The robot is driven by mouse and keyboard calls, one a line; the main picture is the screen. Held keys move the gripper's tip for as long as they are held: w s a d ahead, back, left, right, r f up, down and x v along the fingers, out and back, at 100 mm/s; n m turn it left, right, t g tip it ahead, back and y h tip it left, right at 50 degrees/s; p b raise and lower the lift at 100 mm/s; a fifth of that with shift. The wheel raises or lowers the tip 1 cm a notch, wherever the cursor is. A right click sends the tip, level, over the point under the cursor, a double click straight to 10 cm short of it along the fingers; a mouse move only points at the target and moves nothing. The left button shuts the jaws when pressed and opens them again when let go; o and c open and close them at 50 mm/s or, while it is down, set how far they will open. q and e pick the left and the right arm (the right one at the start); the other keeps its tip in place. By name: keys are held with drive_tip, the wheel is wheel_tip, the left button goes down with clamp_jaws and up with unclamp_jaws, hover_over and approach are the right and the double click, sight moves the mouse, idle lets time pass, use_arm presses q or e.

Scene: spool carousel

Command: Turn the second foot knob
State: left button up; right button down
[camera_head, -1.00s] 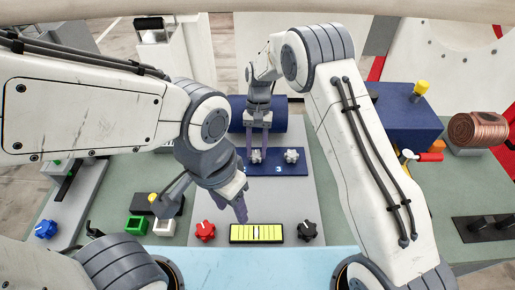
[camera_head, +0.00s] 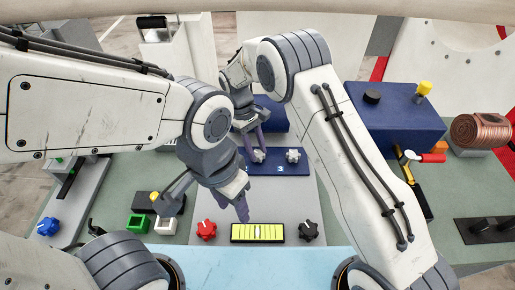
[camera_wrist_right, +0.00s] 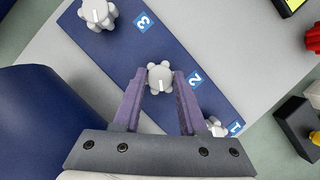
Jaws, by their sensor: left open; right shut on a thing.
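A blue plate (camera_wrist_right: 178,110) carries pale lobed knobs by labels 1, 2 and 3. My right gripper (camera_wrist_right: 159,76) is shut on the second foot knob (camera_wrist_right: 159,79), by label 2, one finger on each side. The white line on its top shows. In the head view the second knob (camera_head: 259,156) sits under the right fingertips (camera_head: 256,146). The third knob (camera_head: 293,156) stands free to its right. The first knob (camera_wrist_right: 216,127) is partly behind a finger in the wrist view. My left gripper (camera_head: 243,212) is open and empty above the grey panel.
A yellow-green gauge (camera_head: 257,232) lies between a red knob (camera_head: 206,230) and a black knob (camera_head: 308,231). A dark blue cylinder (camera_wrist_right: 42,120) stands beside the plate. A blue box (camera_head: 395,118) and a copper spool (camera_head: 480,131) are at the right.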

drive_tip(key=shift+n, duration=0.6)
drive_tip(key=shift+c, duration=2.3)
unclamp_jaws()
drive_tip(key=b+v, duration=0.2)
drive_tip(key=v, duration=0.8)
drive_tip(key=shift+a+r, duration=0.25)
drive_tip(key=shift+r, duration=0.05)
drive_tip(key=shift+s, duration=0.1)
